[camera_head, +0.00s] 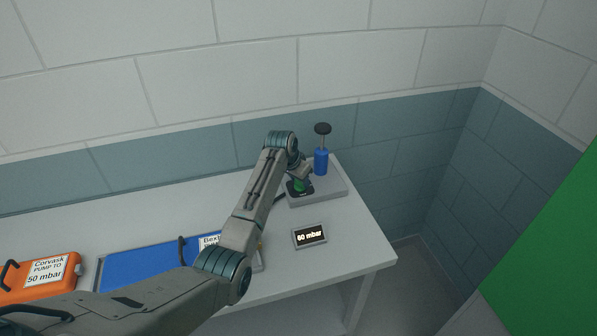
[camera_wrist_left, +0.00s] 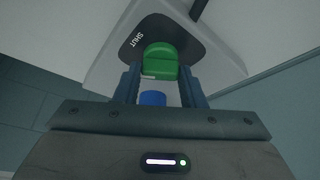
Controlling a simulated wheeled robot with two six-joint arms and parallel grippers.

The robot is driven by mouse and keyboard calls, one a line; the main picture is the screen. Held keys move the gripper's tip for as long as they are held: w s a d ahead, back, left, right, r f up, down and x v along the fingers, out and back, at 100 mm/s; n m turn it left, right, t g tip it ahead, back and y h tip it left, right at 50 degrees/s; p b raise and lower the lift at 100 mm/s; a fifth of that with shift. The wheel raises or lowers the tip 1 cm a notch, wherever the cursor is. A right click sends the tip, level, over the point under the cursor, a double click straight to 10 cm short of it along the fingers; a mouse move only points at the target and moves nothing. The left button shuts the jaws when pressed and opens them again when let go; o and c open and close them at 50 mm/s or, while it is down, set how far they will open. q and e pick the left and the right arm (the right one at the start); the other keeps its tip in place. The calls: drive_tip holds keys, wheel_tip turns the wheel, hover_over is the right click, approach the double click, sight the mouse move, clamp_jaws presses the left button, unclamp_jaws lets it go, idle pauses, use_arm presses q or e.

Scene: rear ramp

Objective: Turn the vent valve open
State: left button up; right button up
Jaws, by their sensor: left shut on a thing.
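The vent valve has a green knob (camera_head: 300,185) on a dark plate, on a grey base block (camera_head: 325,198) at the table's right end. In the left wrist view the green knob (camera_wrist_left: 160,58) sits between my fingers, and the dark plate (camera_wrist_left: 193,45) carries the word SHUT at its left. My left gripper (camera_wrist_left: 160,82) is shut on the knob; in the head view its fingers (camera_head: 301,174) reach down to it, partly hidden by the wrist. A blue hand pump (camera_head: 321,161) with a black handle stands upright behind the knob. My right gripper is out of view.
A small display (camera_head: 309,236) reading about 60 mbar, its first digit unclear, stands on the table (camera_head: 340,260). A blue case (camera_head: 150,265) and an orange case (camera_head: 35,278) lie to the left. Walls close in behind and right; a green panel (camera_head: 555,250) is far right.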

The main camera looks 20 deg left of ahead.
use_arm(q)
drive_tip(key=n+p, duration=0.1)
drive_tip(key=n+y+p, duration=0.1)
drive_tip(key=n, duration=0.1)
drive_tip(key=shift+d+r, duration=0.15)
drive_tip(key=shift+r, duration=0.05)
drive_tip(key=n+y+p, duration=0.1)
drive_tip(key=n, duration=0.1)
drive_tip(key=shift+n+t, duration=0.3)
drive_tip(key=n+y, duration=0.1)
drive_tip(key=n, duration=0.1)
drive_tip(key=shift+d+f+n, duration=0.1)
drive_tip(key=shift+f+n, duration=0.05)
drive_tip(key=shift+n, duration=0.15)
drive_tip(key=shift+n+g+y, duration=0.4)
drive_tip(key=shift+n+y, duration=0.2)
drive_tip(key=shift+n, duration=0.8)
drive_tip(key=o, duration=1)
